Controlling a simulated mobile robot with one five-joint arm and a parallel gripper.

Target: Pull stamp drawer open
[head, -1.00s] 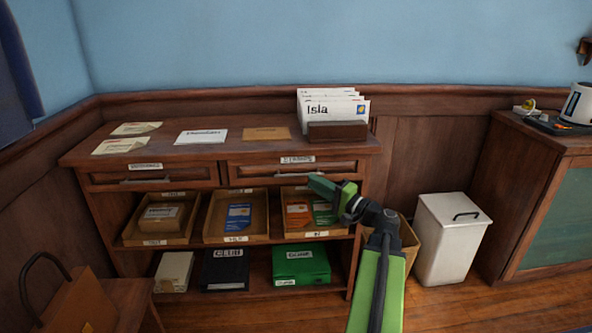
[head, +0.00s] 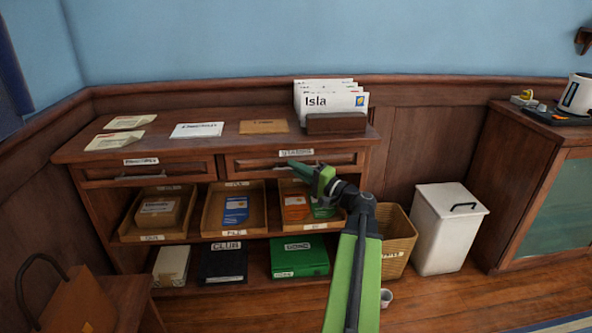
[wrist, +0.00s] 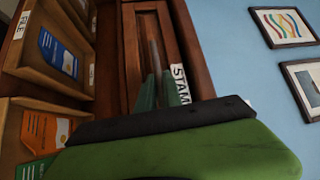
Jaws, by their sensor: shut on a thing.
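The stamp drawer (head: 345,158) is the right one of two wooden drawers under the desk top, and its front looks flush with the frame. Its label (wrist: 180,82) reads "STAM" in the wrist view, the rest hidden. A thin metal handle (wrist: 154,55) runs across the drawer front. My gripper (head: 298,167) reaches the drawer front from the lower right. In the wrist view its green fingers (wrist: 156,93) are on either side of the handle, shut on it. The grip point itself is partly hidden by my gripper body.
Open trays (head: 234,215) sit on the shelf just below the drawers. A letter holder with envelopes (head: 336,124) stands on the desk top. A wicker basket (head: 398,240), a small cup (head: 386,298) and a white bin (head: 447,230) stand on the floor at the right.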

